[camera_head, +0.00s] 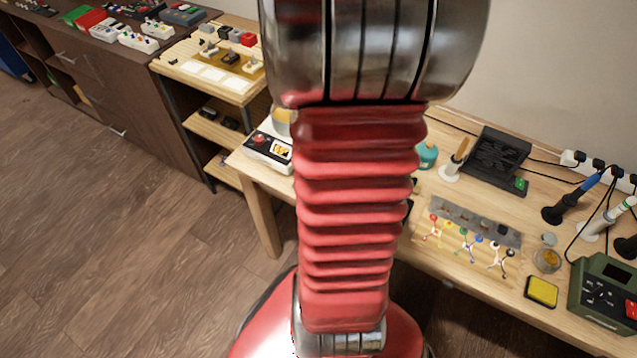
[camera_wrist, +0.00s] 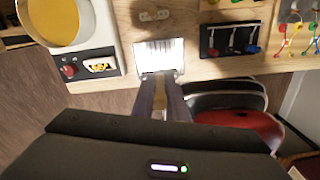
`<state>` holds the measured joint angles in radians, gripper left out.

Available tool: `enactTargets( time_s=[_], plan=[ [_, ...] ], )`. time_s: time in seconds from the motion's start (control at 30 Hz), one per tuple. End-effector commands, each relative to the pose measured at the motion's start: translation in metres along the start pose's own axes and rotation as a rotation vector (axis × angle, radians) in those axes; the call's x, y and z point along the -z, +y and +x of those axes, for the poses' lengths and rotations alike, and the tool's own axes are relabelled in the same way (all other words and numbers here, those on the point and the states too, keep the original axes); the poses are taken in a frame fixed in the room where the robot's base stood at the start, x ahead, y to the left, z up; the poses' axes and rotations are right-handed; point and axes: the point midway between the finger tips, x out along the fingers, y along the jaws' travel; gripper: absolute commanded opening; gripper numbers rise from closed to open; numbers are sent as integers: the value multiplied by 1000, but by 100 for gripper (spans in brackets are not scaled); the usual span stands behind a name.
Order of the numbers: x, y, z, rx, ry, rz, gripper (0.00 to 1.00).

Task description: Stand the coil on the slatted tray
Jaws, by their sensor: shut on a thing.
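In the wrist view my gripper (camera_wrist: 161,80) points at the front edge of the workbench. Its two dark fingers are closed around a small brownish-yellow thing (camera_wrist: 161,98), which looks like the coil; the fingers and body cover much of it. Just beyond the fingertips is a bright, pale rectangle with fine ribs along its far edge, which looks like the slatted tray (camera_wrist: 158,53). I cannot tell whether the coil touches it. In the head view my arm hides the gripper, the coil and this tray.
Left of the tray stand a yellow-filled round pot (camera_wrist: 57,20) and a red-knobbed device (camera_wrist: 85,66). Right of it is a black holder (camera_wrist: 237,38) with coloured pieces. Farther right on the bench are coloured clips (camera_head: 465,240) and a green box (camera_head: 605,290).

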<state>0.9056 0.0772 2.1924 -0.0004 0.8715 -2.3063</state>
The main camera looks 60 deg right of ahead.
Motion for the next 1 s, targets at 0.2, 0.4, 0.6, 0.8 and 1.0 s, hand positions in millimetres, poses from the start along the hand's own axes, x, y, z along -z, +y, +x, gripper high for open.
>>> enactTargets(
  time_s=[0.2,0.4,0.6,0.8,1.0],
  plan=[
    [0,0,0,0,0,1,0],
    [0,0,13,2,2,1,0],
    [1,0,45,4,3,1,0],
    [0,0,63,1,1,1,0],
    [0,1,63,0,0,1,0]
  ],
)
